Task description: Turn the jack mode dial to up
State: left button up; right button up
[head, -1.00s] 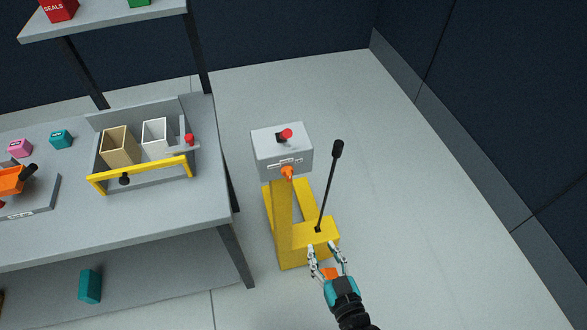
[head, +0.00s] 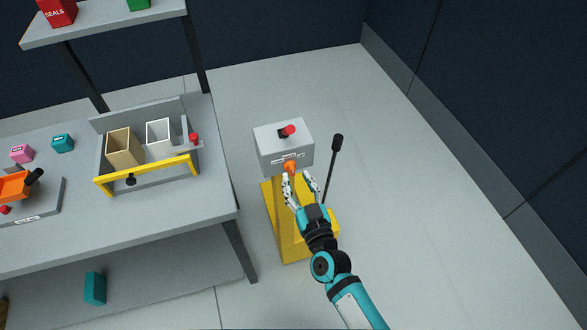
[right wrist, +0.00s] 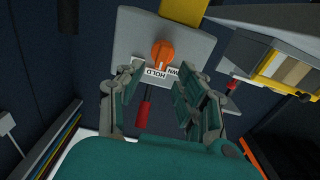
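The jack's grey control box (head: 283,150) stands on a yellow post and base (head: 292,248). The orange mode dial (head: 290,167) is on its front face, and it also shows in the right wrist view (right wrist: 163,53). There its pointer is at the HOLD label (right wrist: 156,73), with a DOWN label partly hidden beside it. My right gripper (head: 299,177) is open just in front of the dial. In the right wrist view its fingers (right wrist: 158,82) are spread with the dial beyond the tips, apart from it. My left gripper is not in view.
A black lever (head: 331,165) rises from the jack base right of my right gripper. A red knob (head: 289,130) is on top of the box. The workbench (head: 216,215) with a yellow-handled tray (head: 150,175) stands to the left. The floor to the right is clear.

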aim_at(293, 171)
jog(key=shift+x, duration=1.8)
grip_shut()
